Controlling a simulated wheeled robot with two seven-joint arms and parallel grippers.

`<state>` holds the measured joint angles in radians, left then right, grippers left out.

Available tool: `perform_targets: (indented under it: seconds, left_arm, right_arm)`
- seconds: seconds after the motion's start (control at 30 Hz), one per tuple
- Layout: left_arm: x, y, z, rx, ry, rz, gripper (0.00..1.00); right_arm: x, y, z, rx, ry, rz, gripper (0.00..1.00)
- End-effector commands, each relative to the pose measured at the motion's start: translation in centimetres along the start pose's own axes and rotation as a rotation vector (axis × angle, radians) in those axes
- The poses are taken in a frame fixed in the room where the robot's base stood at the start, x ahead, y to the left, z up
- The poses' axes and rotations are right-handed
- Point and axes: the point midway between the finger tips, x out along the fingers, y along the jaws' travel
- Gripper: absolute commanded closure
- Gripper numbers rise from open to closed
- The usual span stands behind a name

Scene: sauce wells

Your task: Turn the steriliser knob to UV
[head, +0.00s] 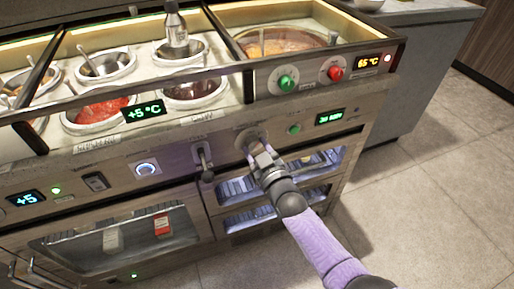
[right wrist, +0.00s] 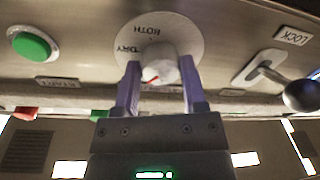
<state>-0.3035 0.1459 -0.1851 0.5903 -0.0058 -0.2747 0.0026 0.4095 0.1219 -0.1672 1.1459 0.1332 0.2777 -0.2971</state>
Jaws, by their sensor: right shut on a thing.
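The steriliser knob (right wrist: 160,66) is a pale grey knob with a red mark, on a round light dial plate (right wrist: 182,32). The plate reads BOTH and DRY, upside down in the right wrist view; I see no UV label, and part of the plate is hidden. The red mark lies on the knob's lower left in that view. My right gripper (right wrist: 160,74) is shut on the knob, one finger on each side. In the head view my right gripper (head: 259,150) is at the dial plate (head: 245,136) on the front panel. My left gripper is not in view.
A LOCK lever (right wrist: 268,72) with a dark ball end sits beside the dial; it also shows in the head view (head: 204,158). A green button (right wrist: 32,46) is on the other side. Lit steriliser drawers (head: 238,187) lie below, and sauce wells (head: 100,108) above.

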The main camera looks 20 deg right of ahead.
Motion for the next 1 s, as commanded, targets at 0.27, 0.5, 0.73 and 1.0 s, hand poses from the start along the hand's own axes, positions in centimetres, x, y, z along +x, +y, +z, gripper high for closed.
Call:
perform_targets:
  seconds: [0.27, 0.5, 0.73, 1.0]
  left_arm:
    - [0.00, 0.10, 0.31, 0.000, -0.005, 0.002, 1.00]
    - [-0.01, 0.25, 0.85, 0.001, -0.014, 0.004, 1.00]
    - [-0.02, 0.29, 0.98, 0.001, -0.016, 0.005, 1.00]
    - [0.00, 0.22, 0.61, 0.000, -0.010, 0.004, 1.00]
  right_arm:
    - [-0.03, -0.11, 0.11, 0.142, 0.005, 0.010, 1.00]
    - [-0.04, -0.13, 0.12, 0.200, 0.008, 0.015, 1.00]
    - [-0.04, -0.14, 0.13, 0.212, 0.008, 0.015, 1.00]
    - [-0.05, -0.14, 0.14, 0.211, 0.008, 0.015, 0.42]
